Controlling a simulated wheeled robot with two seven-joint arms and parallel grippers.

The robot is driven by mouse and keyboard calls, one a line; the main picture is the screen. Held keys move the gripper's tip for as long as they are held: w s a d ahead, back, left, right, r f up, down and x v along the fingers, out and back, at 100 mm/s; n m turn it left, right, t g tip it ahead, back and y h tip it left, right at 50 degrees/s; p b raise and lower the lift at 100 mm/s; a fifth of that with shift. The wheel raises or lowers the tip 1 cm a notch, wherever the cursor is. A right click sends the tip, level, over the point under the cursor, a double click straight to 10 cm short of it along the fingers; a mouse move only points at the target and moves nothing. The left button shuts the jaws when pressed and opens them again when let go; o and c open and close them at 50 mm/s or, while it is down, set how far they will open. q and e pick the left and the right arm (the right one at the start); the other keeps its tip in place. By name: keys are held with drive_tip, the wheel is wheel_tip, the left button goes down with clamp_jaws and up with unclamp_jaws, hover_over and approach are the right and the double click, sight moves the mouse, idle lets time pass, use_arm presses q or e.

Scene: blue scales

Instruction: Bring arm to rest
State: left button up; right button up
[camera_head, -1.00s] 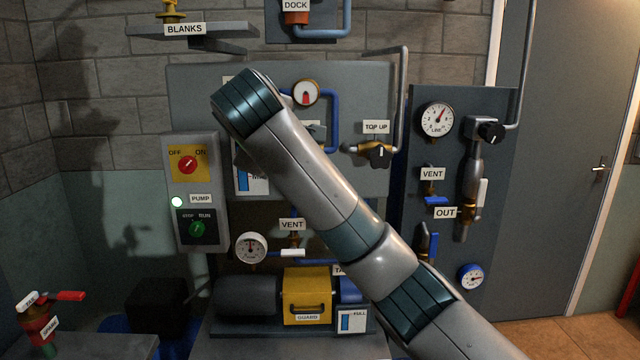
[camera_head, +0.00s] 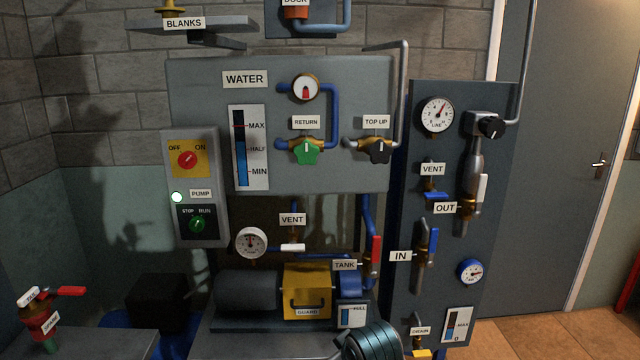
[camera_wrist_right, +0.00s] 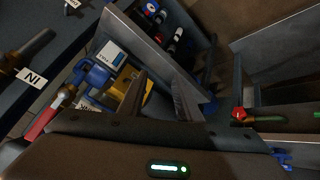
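In the head view, only a teal-banded joint of my arm (camera_head: 371,341) shows, at the bottom edge, in front of the pump bench. No gripper shows there. In the right wrist view, my right gripper (camera_wrist_right: 160,80) has its two dark fingers apart with nothing between them. Behind them are the yellow guard (camera_wrist_right: 127,82) and the blue pump parts (camera_wrist_right: 97,75). My left gripper is in neither current view.
The grey water panel (camera_head: 210,85) with green return valve (camera_head: 306,151) and black top-up valve (camera_head: 380,151) is unobstructed. The pump box (camera_head: 207,150) stands left. The dark line panel (camera_head: 460,280) stands right. A red-handled tap (camera_head: 42,320) stands lower left.

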drive_tip(key=s+d+f+m+g, duration=0.1)
drive_tip(key=s+d+f+m, duration=0.1)
drive_tip(key=s+d+f, duration=0.5)
drive_tip(key=s+d+f+m+g+h, duration=0.15)
drive_tip(key=s+f, duration=0.35)
drive_tip(key=s, duration=0.6)
drive_tip(key=s+d+f+m, duration=0.1)
drive_tip(key=s+d+f, duration=0.45)
drive_tip(key=s, duration=0.35)
drive_tip(key=s+d+m+g, duration=0.15)
drive_tip(key=s+d, duration=0.25)
drive_tip(key=s, duration=0.8)
drive_tip(key=w+a+f+t, duration=0.1)
drive_tip(key=w+f, duration=0.2)
drive_tip(key=f, duration=0.9)
drive_tip(key=w+a+f, duration=0.2)
drive_tip(key=w+f, duration=0.1)
drive_tip(key=f, duration=0.9)
drive_tip(key=s+f, duration=0.3)
drive_tip(key=f, duration=0.4)
drive_tip(key=s+a+f+t+y, duration=0.1)
drive_tip(key=s+f, duration=0.2)
drive_tip(key=f, duration=0.5)
drive_tip(key=shift+s+f+n+t, duration=0.15)
drive_tip(key=shift+s+n+t, duration=0.15)
drive_tip(key=shift+s, duration=0.1)
